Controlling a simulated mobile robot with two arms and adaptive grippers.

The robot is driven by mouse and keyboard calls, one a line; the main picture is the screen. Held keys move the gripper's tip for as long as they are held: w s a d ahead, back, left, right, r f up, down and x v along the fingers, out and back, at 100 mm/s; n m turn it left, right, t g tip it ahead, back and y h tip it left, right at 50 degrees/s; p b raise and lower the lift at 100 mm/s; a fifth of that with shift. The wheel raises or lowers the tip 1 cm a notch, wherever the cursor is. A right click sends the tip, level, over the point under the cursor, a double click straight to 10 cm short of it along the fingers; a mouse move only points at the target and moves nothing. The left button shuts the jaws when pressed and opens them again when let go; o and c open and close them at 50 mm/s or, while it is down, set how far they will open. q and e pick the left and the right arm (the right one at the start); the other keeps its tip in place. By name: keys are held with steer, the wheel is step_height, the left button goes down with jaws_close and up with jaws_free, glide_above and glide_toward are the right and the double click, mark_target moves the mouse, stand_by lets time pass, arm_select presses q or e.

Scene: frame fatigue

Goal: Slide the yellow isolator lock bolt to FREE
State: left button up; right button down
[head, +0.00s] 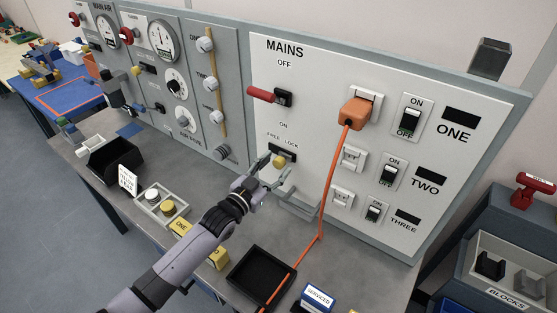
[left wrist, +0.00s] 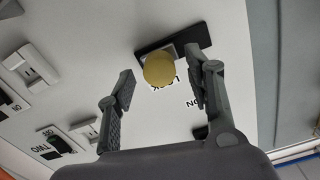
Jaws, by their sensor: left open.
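The yellow isolator lock bolt (head: 279,161) is a round knob standing out from a dark slot plate (head: 289,154) on the white MAINS panel (head: 300,95), under the words FREE and LOCK. In the left wrist view the yellow bolt (left wrist: 159,71) sits at one end of the dark plate (left wrist: 190,41) and partly covers the word LOCK. My left gripper (head: 268,166) is open at the bolt, one finger on each side of it in the wrist view, with gaps showing. Contact cannot be made out. The right gripper is not in view.
A red handle (head: 262,94) sticks out above the bolt. An orange plug (head: 353,112) hangs its orange cable (head: 327,190) to the right of my gripper. A black tray (head: 252,279) and a grey tray with round pieces (head: 151,210) stand on the bench below.

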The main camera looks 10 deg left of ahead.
arm_select(q)
steer(key=shift+x, duration=1.2)
steer(key=shift+c, duration=0.4)
jaws_close()
